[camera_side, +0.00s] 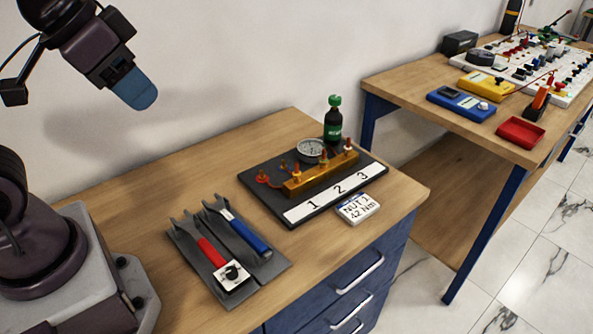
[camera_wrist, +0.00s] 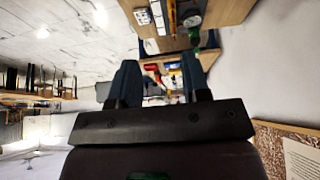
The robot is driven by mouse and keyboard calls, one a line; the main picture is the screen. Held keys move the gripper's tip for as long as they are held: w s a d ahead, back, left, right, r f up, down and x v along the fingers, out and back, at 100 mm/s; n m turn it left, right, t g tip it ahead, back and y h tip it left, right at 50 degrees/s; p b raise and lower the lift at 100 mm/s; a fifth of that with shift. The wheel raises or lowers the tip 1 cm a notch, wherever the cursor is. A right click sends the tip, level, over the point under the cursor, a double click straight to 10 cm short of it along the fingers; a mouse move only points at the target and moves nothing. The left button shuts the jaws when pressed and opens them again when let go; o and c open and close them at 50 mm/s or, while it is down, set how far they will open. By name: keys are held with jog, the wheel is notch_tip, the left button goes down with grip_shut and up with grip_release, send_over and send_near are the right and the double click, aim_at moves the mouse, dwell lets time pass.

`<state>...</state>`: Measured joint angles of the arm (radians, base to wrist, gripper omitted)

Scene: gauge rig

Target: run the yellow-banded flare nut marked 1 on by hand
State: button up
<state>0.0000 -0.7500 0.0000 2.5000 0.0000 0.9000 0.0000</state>
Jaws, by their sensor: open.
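My gripper (camera_side: 138,92) is raised at the upper left of the side view, far from the gauge rig, with nothing visible in it. In the wrist view its two blue fingers (camera_wrist: 160,82) stand apart with a gap between them. A brass manifold (camera_side: 322,174) sits on a dark base plate with a white strip marked 1, 2, 3. Upright fittings stand along it; the one nearest mark 1 (camera_side: 297,172) is small, and I cannot make out a yellow band. A red-orange tube (camera_side: 262,179) lies at the manifold's left end. A round gauge (camera_side: 311,150) sits behind the manifold.
A grey tray (camera_side: 262,272) holds a red-handled wrench (camera_side: 211,252) and a blue-handled wrench (camera_side: 250,237). A card reading "NUT 1 42 Nm" (camera_side: 357,208) lies in front of the base. A green-capped bottle (camera_side: 333,122) stands behind. The bench's left back is clear.

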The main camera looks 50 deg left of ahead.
jog(key=shift+o, duration=0.2)
jog(key=shift+f, duration=0.1)
jog(key=n+g, duration=0.6)
jog(key=n, duration=0.5)
send_over(297, 163)
notch_tip(297, 163, down, 17)
notch_tip(297, 163, down, 12)
jog(key=shift+r, duration=0.1)
jog(key=shift+c, duration=0.5)
grip_shut()
